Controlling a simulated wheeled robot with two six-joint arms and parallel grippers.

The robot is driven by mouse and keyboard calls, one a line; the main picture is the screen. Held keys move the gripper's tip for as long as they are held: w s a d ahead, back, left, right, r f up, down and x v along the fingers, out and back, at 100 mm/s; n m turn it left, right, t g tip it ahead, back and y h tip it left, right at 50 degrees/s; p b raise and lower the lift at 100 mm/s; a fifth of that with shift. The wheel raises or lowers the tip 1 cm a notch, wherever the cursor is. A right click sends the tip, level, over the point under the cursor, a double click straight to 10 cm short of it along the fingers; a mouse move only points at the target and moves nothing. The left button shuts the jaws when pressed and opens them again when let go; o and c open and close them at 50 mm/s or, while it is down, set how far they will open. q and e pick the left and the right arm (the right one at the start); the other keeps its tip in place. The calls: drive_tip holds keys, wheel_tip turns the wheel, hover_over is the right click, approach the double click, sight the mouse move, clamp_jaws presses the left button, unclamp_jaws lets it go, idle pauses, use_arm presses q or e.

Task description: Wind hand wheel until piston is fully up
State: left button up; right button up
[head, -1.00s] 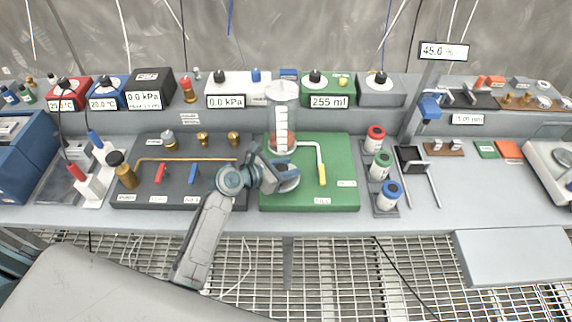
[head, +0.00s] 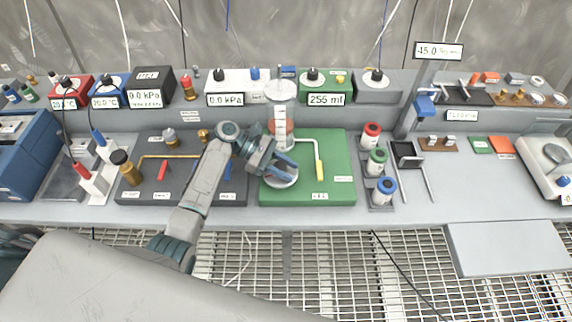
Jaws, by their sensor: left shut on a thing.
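The hand wheel (head: 284,183) is a grey disc on the green board (head: 335,170), below the clear cylinder. My left gripper (head: 289,166) is over the wheel, coming in from the upper left, and is shut on it. The jaws and wrist hide part of the wheel and the exact grip. The clear cylinder (head: 281,97) stands upright behind the wheel with a white graduated scale. The piston inside cannot be made out clearly. The green display box (head: 326,99) behind it reads about 255 ml. My right gripper is not in view.
A dark board (head: 135,190) with brass fittings and a red lever lies left. The bench front at right is clear.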

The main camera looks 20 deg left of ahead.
use_arm(q)
drive_tip(key=shift+s+r+m+g+p, duration=0.1)
drive_tip(key=shift+r+m+g+p, duration=0.1)
drive_tip(key=shift+m+g+p, duration=0.55)
drive_tip(key=shift+s+m+g+y+p, duration=0.1)
drive_tip(key=shift+m+g+y+p, duration=0.35)
drive_tip(key=shift+m+g, duration=0.45)
drive_tip(key=m+g+p, duration=0.1)
drive_tip(key=g+p, duration=0.1)
drive_tip(key=p, duration=0.1)
drive_tip(key=shift+s+m+y, duration=0.15)
drive_tip(key=shift+m+y, duration=0.1)
drive_tip(key=shift+y, duration=0.1)
drive_tip(key=shift+a+f+m+g+p, duration=0.1)
drive_tip(key=shift+m+g+p, duration=0.35)
drive_tip(key=shift+p, duration=0.5)
drive_tip(key=shift+s+f+y, duration=0.1)
drive_tip(key=shift+y, duration=0.2)
drive_tip(key=o, duration=1)
drive_tip(key=shift+c, duration=0.2)
